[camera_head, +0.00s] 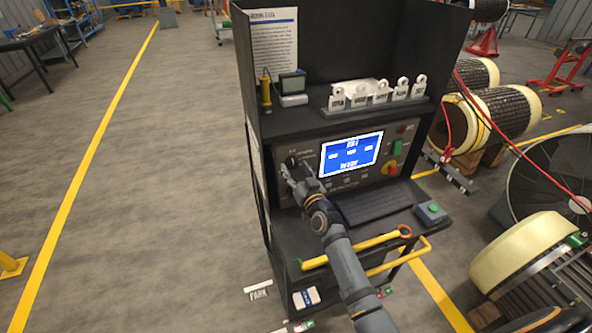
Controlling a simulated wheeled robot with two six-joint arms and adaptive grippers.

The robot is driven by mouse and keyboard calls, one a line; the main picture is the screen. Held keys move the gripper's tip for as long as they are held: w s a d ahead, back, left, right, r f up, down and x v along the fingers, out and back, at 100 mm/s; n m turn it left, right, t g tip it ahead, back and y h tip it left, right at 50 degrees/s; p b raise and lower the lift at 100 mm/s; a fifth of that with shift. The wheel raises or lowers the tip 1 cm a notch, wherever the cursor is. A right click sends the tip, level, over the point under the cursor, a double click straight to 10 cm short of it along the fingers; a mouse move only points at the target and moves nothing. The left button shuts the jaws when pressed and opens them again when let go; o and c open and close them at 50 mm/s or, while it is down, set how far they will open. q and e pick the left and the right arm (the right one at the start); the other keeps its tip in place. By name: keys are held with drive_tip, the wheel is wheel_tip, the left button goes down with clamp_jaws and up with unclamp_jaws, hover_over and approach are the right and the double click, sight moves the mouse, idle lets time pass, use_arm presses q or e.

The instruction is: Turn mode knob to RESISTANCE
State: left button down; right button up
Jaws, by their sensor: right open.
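The dark mode knob (292,161) is on the left part of the console's front panel (306,150), left of the lit blue screen (351,153). Its pointer and labels are too small to read. My right arm reaches in from the bottom. My right gripper (289,171) is open at the knob, with its fingers close around or just in front of it. I cannot tell whether they touch it. The gripper partly hides the panel below the knob. My left gripper is not in view.
A green button and a red-yellow switch (391,169) are right of the screen. Tags (377,93) stand on the shelf.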

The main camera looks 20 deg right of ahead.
drive_tip(key=c, duration=1.1)
drive_tip(key=shift+c, duration=0.2)
drive_tip(key=shift+m, duration=0.3)
drive_tip(key=m, duration=0.3)
drive_tip(key=shift+m, duration=2.6)
drive_tip(key=o, duration=1.1)
